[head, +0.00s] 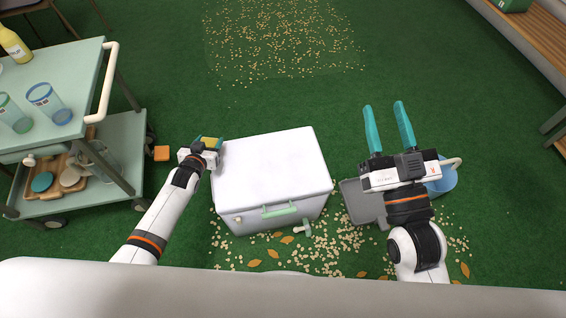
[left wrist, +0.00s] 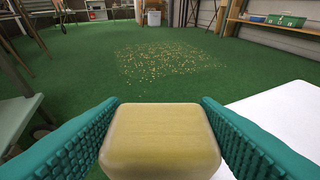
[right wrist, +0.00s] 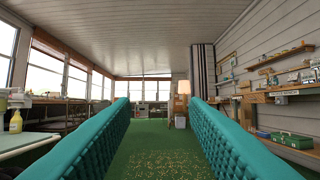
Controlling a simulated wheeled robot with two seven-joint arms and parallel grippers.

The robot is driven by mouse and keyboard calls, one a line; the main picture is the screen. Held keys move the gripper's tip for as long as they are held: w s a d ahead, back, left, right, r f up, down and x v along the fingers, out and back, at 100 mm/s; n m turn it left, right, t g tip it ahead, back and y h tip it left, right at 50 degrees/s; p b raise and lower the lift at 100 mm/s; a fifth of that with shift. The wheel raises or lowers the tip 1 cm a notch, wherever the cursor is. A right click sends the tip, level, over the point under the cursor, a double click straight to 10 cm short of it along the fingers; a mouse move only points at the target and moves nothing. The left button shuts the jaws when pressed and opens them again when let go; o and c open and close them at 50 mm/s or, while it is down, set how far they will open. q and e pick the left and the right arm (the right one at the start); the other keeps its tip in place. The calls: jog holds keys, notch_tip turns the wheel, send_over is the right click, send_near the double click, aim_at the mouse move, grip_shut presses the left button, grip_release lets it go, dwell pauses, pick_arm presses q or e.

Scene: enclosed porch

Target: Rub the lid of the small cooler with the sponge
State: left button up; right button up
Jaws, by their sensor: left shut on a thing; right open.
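The small cooler (head: 270,170) is a white box with a flat white lid and a green front latch, standing on the green floor in the head view. My left gripper (head: 207,141) is at the lid's left far corner, shut on a yellow sponge (left wrist: 160,140). The sponge also shows in the head view (head: 211,144); whether it touches the lid cannot be told. In the left wrist view the white lid (left wrist: 285,125) is to the right of the sponge. My right gripper (head: 388,130) is open and empty, right of the cooler.
A light green cart (head: 85,70) with glasses (head: 48,102) and a yellow bottle (head: 14,45) stands at the left. A grey dustpan-like thing (head: 358,203) and a blue bucket (head: 443,178) are right of the cooler. An orange block (head: 161,153) lies near the cart. Pale bits litter the floor.

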pick_arm(q)
jog(key=shift+r+p, duration=0.3)
jog(key=shift+r, duration=0.15)
jog(key=shift+r+p, duration=0.3)
jog(key=shift+p, duration=0.05)
jog(key=shift+r+p, duration=0.3)
jog(key=shift+r, duration=0.05)
jog(key=shift+r+p, duration=0.3)
jog(key=shift+r, duration=0.05)
jog(key=shift+r+p, duration=0.5)
jog(key=shift+r, duration=0.05)
jog(key=shift+r+p, duration=0.6)
jog(key=shift+r, duration=0.05)
pick_arm(e)
jog(key=s+d+f+g+h, duration=0.2)
jog(key=s+f+g, duration=0.1)
jog(key=f+g, duration=0.3)
jog(key=s+d+f+g+h, duration=0.2)
jog(key=s+f+g, duration=0.2)
jog(key=f, duration=0.6)
jog(key=shift+m+g, duration=0.3)
jog(key=shift+g, duration=1.1)
jog(key=shift+d, duration=0.1)
